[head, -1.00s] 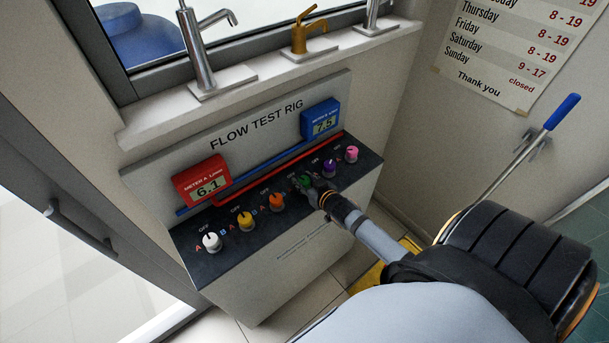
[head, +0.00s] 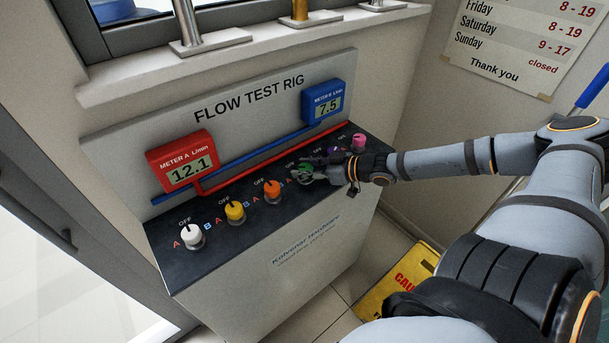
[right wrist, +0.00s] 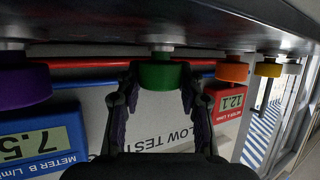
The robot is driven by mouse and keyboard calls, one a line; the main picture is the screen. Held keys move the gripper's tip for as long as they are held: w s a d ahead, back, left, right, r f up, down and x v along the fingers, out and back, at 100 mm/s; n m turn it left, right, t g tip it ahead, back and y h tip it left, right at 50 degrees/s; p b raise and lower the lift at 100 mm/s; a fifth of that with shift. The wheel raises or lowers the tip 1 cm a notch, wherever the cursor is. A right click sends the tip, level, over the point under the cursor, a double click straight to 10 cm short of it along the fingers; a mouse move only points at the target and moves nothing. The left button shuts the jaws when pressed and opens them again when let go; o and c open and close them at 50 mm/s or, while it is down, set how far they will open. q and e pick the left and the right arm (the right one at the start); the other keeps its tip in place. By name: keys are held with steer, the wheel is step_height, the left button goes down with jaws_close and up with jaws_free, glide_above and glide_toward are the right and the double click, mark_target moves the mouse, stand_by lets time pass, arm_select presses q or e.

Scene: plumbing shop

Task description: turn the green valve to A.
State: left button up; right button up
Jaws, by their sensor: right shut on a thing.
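The green valve (head: 305,172) sits in the row of knobs on the flow test rig's dark panel, between the orange and purple knobs. My right gripper (head: 315,172) reaches it from the right and is shut on it. In the right wrist view the green valve (right wrist: 161,74) lies between the two fingers. Its pointer and the letters around it are largely covered, so I cannot read its setting. The red meter A (head: 183,165) reads 12.1 and the blue meter B (head: 324,102) reads 7.5. My left gripper is not in view.
White (head: 193,236), yellow (head: 235,211) and orange (head: 272,190) knobs stand left of the green valve. The purple (head: 334,153) and pink (head: 358,141) knobs stand close on its right, near my gripper. A yellow caution sign (head: 398,285) lies right of the rig.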

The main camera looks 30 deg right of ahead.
steer(key=shift+w+d+n+g+y, duration=0.15)
steer(key=shift+n+g+y, duration=0.25)
steer(key=shift+n+y, duration=0.35)
steer(key=shift+r, duration=0.1)
steer(key=shift+n+g+y+b, duration=0.3)
steer(key=shift+n+g+y, duration=0.05)
steer(key=shift+n+g, duration=0.1)
steer(key=o, duration=1.2)
